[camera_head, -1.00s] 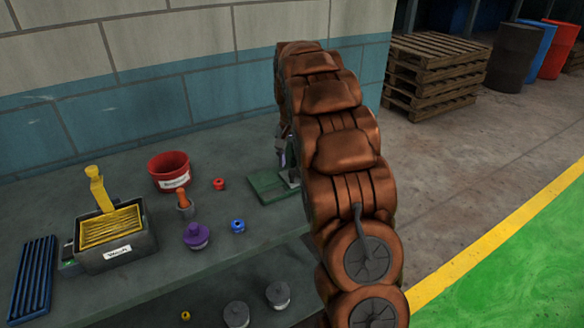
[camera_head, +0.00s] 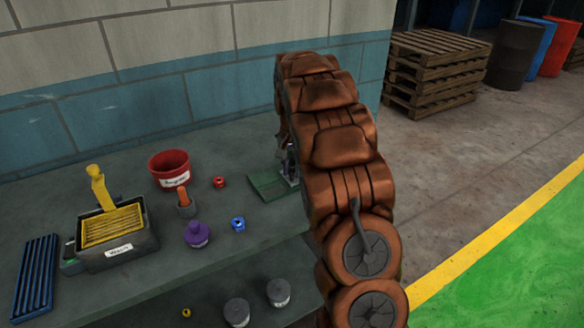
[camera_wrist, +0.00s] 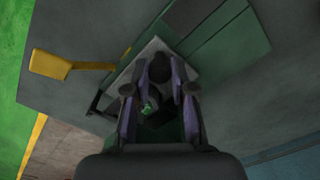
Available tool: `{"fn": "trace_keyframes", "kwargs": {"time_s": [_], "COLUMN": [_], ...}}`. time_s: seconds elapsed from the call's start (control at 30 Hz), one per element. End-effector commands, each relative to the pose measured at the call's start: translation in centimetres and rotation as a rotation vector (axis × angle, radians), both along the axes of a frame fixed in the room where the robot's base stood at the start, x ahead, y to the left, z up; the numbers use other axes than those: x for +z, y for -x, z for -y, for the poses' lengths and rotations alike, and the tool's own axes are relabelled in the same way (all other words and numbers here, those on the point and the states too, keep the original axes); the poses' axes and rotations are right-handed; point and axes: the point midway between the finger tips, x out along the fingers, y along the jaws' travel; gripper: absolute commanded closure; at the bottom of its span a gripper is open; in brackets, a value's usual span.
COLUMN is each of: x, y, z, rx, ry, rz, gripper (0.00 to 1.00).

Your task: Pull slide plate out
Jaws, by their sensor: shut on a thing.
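My gripper (camera_wrist: 160,72) shows in the wrist view with its two purple-grey fingers close together over a light grey plate (camera_wrist: 152,48). It is shut on a small dark part between the fingertips; I cannot tell whether this part belongs to the slide plate. A flat green plate (camera_wrist: 208,45) lies beside the grey one. A yellow paddle-shaped handle (camera_wrist: 50,63) sticks out to the left. In the head view the green plate (camera_head: 265,186) lies on the bench, and my gripper (camera_head: 288,170) is beside it, mostly hidden by my arm.
On the bench (camera_head: 130,185) stand a red bucket (camera_head: 170,170), a purple-topped weight (camera_head: 196,234), a blue ring (camera_head: 238,224), a small red piece (camera_head: 219,182), and a grey bin (camera_head: 110,252) with a yellow grate. A blue rack (camera_head: 35,278) lies at left.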

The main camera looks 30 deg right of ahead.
Motion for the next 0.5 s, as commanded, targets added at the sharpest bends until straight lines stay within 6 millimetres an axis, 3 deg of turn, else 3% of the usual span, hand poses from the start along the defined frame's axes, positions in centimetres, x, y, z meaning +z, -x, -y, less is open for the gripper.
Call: {"fn": "trace_keyframes", "kwargs": {"time_s": [0.13,0.5], "x": [0.00,0.01], "y": [0.01,0.01], "z": [0.01,0.01], "rx": [0.000,0.000], "ry": [0.000,0.000], "rz": [0.000,0.000], "gripper": [1.00,1.00]}}
